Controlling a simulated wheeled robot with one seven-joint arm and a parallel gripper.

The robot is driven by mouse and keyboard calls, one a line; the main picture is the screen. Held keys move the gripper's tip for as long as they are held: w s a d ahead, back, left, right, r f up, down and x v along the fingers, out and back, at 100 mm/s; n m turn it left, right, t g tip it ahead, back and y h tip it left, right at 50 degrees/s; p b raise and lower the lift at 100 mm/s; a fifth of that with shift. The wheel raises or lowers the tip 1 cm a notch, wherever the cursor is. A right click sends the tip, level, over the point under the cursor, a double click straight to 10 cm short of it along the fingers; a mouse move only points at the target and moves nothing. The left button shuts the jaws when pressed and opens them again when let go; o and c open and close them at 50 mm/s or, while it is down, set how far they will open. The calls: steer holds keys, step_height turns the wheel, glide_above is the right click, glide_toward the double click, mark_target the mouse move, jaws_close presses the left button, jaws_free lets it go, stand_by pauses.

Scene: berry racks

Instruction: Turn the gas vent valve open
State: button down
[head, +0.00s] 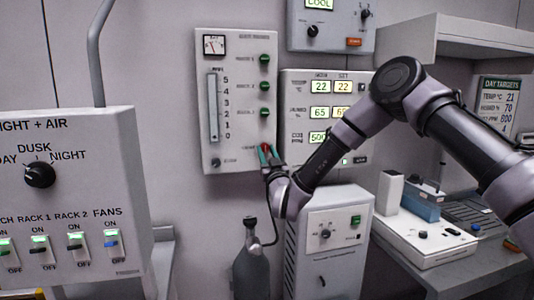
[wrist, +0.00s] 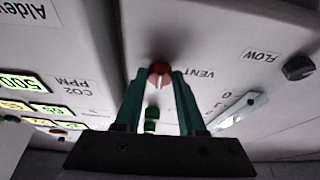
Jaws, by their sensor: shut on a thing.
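The gas panel (head: 204,130) is a white wall box with a dial gauge, a clear flow tube and several green indicators. The vent valve is a small red knob (head: 265,147) at its lower right. My gripper (head: 267,153) is at this knob, with its green fingers reaching up to it. In the wrist view the red knob (wrist: 159,73) sits between the two fingertips (wrist: 160,80), beside an upside-down VENT label. A pale line on the knob runs roughly along the fingers. The fingers are shut on the knob and partly cover its sides.
A FLOW knob (wrist: 298,67) is on the same panel. A display panel (head: 292,85) with lit numbers is just right of it. A grey gas cylinder (head: 250,270) and a white cabinet (head: 330,270) stand below. A switch box (head: 70,200) is at the left, a bench (head: 445,270) at the right.

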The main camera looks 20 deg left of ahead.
steer(key=shift+m+h, duration=0.3)
steer(key=shift+m, duration=0.3)
steer(key=c, duration=0.5)
jaws_free()
steer(key=v, duration=1)
steer(key=shift+s+d+f, duration=0.1)
steer(key=shift+s+f, duration=0.2)
steer(key=shift+f, duration=0.05)
